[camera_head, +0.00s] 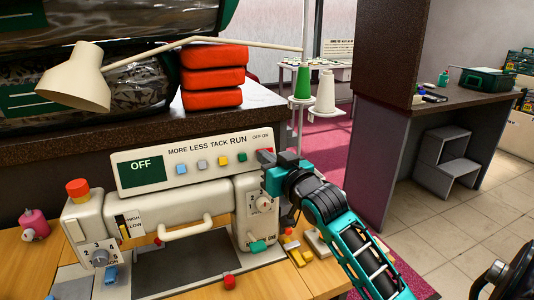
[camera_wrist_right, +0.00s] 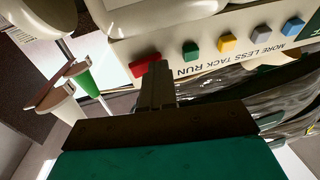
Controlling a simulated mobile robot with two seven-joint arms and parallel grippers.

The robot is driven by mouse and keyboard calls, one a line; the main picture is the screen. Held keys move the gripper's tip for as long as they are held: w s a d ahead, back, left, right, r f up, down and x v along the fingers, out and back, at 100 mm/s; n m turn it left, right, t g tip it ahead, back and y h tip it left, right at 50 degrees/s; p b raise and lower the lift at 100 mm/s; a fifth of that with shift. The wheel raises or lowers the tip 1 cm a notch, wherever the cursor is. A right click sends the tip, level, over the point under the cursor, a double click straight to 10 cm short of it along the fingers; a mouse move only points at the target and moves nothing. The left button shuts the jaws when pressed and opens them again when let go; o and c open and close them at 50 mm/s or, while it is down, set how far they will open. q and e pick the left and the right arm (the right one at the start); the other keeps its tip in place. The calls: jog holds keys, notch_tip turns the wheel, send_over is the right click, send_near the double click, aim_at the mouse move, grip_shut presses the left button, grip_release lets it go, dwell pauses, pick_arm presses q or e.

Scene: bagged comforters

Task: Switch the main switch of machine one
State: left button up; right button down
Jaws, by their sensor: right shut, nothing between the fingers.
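The cream machine (camera_head: 185,200) stands on a wooden table, and its lettering at lower right is partly hidden by my arm. Its top panel (camera_head: 190,148) has a green display (camera_head: 141,170) reading OFF and a row of coloured buttons. At the panel's right end, under the OFF-ON lettering, is a red switch (camera_head: 264,156); it also shows in the right wrist view (camera_wrist_right: 145,62). My right gripper (camera_head: 275,158) is shut and empty, with its fingertips (camera_wrist_right: 156,68) right at the red switch. I cannot tell whether they touch. My left gripper is not in view.
A cream lamp (camera_head: 85,78), bagged comforters (camera_head: 135,85) and folded orange-red bundles (camera_head: 213,77) are behind the machine. Green (camera_head: 302,82) and white (camera_head: 325,92) thread cones stand behind my right gripper.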

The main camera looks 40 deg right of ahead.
jog(key=shift+d+r, duration=0.2)
jog(key=shift+r, duration=0.05)
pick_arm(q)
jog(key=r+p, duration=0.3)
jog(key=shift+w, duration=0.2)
pick_arm(e)
jog(key=s, duration=0.3)
jog(key=s+r, duration=0.1)
jog(key=shift+s+a, duration=0.2)
jog(key=shift+a, duration=0.1)
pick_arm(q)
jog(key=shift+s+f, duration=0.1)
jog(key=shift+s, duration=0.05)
pick_arm(e)
jog(key=shift+f, duration=0.1)
